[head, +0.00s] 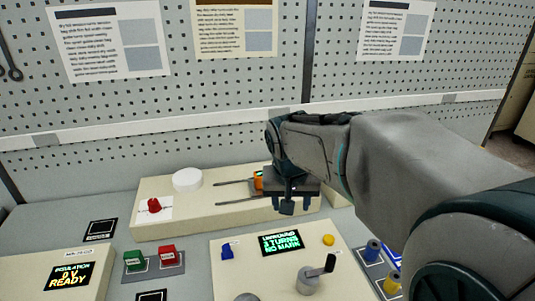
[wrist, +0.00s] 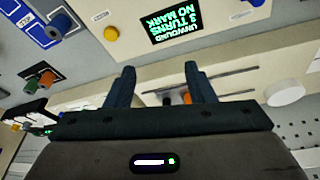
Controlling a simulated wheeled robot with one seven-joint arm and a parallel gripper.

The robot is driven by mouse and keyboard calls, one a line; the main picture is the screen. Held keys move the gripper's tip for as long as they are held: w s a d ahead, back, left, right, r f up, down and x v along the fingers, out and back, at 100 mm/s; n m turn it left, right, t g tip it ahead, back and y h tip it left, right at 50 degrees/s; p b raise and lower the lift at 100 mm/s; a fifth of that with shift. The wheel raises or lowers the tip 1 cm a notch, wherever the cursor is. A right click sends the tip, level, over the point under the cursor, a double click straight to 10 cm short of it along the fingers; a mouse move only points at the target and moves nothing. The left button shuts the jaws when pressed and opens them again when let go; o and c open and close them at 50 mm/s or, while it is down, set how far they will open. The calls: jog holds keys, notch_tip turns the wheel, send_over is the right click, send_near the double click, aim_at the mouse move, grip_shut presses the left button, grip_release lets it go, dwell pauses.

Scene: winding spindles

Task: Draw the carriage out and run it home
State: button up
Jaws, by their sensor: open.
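A long cream unit (head: 215,217) at the back of the bench carries two thin dark rails (head: 232,183). A small orange part (head: 258,180), possibly on the carriage, sits at their right end. My gripper (head: 287,209) is in front of the unit's right part and hides what lies behind it. The orange part (wrist: 187,97) shows beside the right finger, partly hidden. I cannot tell whether the gripper touches anything.
The front panel has a display (head: 281,242) reading "UNWOUND 3 TURNS NO MARK" and a black-handled crank (head: 312,276). Left are a red knob (head: 153,205), a white round knob (head: 187,179), green (head: 134,259) and red (head: 167,254) blocks, and an "INSULATION 0 V READY" display (head: 72,276).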

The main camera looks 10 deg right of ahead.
jog(key=w+d+r+m+h+p, duration=0.1)
jog(key=w+d+m+p, duration=0.15)
jog(key=w, duration=0.75)
jog(key=w+d+m+h+p, duration=0.1)
jog(key=w+d+m, duration=0.15)
jog(key=w, duration=0.85)
jog(key=shift+m, duration=0.3)
jog(key=p+x, duration=0.1)
jog(key=x, duration=0.7)
jog(key=p+x, duration=0.1)
jog(key=x, duration=0.4)
jog(key=shift+a+p, duration=0.3)
jog(key=shift+a, duration=0.05)
